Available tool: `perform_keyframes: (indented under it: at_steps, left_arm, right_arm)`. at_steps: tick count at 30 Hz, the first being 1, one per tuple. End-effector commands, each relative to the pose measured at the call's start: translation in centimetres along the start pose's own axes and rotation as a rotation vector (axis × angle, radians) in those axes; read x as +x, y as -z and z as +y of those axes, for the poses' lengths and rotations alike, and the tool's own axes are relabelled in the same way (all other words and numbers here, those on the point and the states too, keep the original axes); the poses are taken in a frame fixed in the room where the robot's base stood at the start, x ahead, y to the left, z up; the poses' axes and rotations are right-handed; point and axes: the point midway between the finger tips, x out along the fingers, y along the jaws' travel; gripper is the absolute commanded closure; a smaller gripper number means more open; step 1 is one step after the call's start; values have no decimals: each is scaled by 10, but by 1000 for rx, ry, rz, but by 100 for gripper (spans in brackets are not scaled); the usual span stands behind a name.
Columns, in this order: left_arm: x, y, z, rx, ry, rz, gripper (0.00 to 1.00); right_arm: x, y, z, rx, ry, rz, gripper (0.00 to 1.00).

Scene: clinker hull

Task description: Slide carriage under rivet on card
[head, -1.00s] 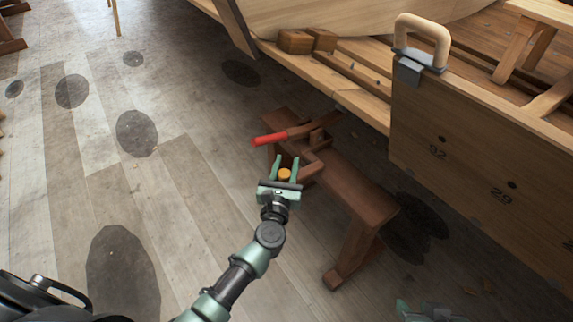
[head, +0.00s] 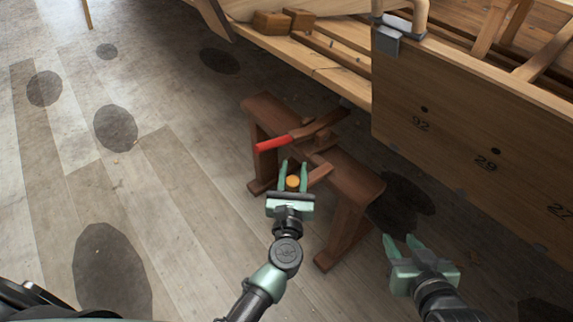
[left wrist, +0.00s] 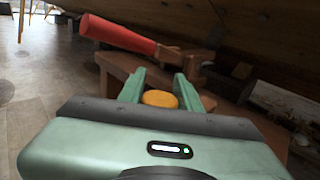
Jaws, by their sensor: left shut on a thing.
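My left gripper (head: 293,170) is at the near side of a low reddish-brown wooden bench (head: 357,182). Its green fingers stand on either side of a round orange knob (head: 292,183) and are shut on it. The knob also shows between the fingers in the left wrist view (left wrist: 160,99). The part under the knob, perhaps the carriage, is mostly hidden by the gripper. A red-handled tool (head: 272,144) lies across the bench just beyond the fingers. My right gripper (head: 401,240) is open and empty, right of the bench. I cannot make out a rivet or card there.
A large wooden board (head: 460,130) marked 92 and 29, with dark holes, stands at the right. A grey clamp with a pale handle (head: 388,37) sits on its top edge. Wooden blocks (head: 272,22) lie on the hull planking behind. The floor at left is clear.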

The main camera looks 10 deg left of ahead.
Motion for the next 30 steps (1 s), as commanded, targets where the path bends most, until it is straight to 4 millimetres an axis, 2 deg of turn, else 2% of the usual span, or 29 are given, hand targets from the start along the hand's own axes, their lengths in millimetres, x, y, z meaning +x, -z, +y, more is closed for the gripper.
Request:
perform_keyframes:
  at_steps: [6,7,9,20,30]
  left_arm:
    - [0,0,0,1,0,1,100]
    - [0,0,0,1,0,1,58]
    - [0,0,0,1,0,1,45]
    - [-4,1,0,1,0,2,45]
    - [-58,2,0,1,1,4,45]
  right_arm:
    - [0,0,0,0,0,-1,64]
    - [0,0,0,0,0,-1,64]
    - [0,0,0,0,0,-2,64]
    - [0,0,0,0,-1,-4,64]
    - [-1,-7,1,0,-2,-37,64]
